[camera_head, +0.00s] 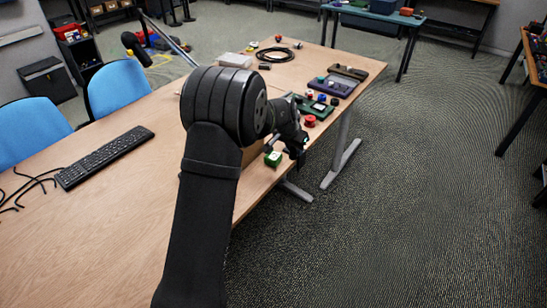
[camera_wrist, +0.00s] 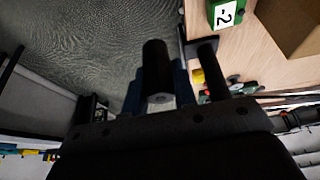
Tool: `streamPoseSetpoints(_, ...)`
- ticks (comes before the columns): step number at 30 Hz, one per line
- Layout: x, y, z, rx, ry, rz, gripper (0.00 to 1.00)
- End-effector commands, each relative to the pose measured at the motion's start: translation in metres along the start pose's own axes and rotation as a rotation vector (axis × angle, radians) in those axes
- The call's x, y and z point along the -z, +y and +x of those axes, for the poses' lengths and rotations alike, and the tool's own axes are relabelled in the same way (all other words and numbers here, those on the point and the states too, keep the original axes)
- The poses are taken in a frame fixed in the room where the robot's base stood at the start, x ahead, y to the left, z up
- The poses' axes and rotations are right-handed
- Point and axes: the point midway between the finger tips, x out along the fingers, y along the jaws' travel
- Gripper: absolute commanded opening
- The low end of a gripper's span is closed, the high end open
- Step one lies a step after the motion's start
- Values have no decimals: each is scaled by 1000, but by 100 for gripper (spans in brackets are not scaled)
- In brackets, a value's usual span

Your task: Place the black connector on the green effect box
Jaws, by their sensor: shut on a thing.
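My gripper (camera_head: 298,152) reaches over the table's right edge in the head view. In the wrist view its two dark fingers (camera_wrist: 183,50) are closed around a small dark piece, which I take for the black connector (camera_wrist: 191,48); its outline is hard to make out. The green effect box (camera_head: 318,109) lies flat on the table, beyond my gripper, partly behind my arm in the head view. A small green block (camera_head: 273,159) sits near the table edge, just left of my gripper; in the wrist view it bears a white "-2" label (camera_wrist: 229,12).
A red round piece (camera_head: 310,121) lies beside the green effect box. A purple box (camera_head: 332,87) and a brown-black box (camera_head: 349,72) stand farther along the table (camera_head: 120,215). A cardboard box (camera_wrist: 290,22) is near the green block. A coiled black cable (camera_head: 274,55) lies at the back.

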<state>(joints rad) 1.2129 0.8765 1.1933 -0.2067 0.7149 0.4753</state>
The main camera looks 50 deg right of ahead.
Motion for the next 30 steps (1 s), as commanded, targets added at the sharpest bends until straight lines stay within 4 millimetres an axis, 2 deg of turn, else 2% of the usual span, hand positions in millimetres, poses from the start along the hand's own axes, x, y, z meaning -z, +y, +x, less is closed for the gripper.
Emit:
streamPoseSetpoints(1,13,-2,1,10,3,-18,2)
streamPoseSetpoints(3,26,-4,1,24,3,-48,2)
streamPoseSetpoints(9,46,-10,2,49,3,-102,2)
streamPoseSetpoints(13,44,-30,12,53,3,-111,2)
streamPoseSetpoints(24,33,-109,58,52,4,-109,2)
streamPoseSetpoints(30,31,-124,68,52,5,-107,2)
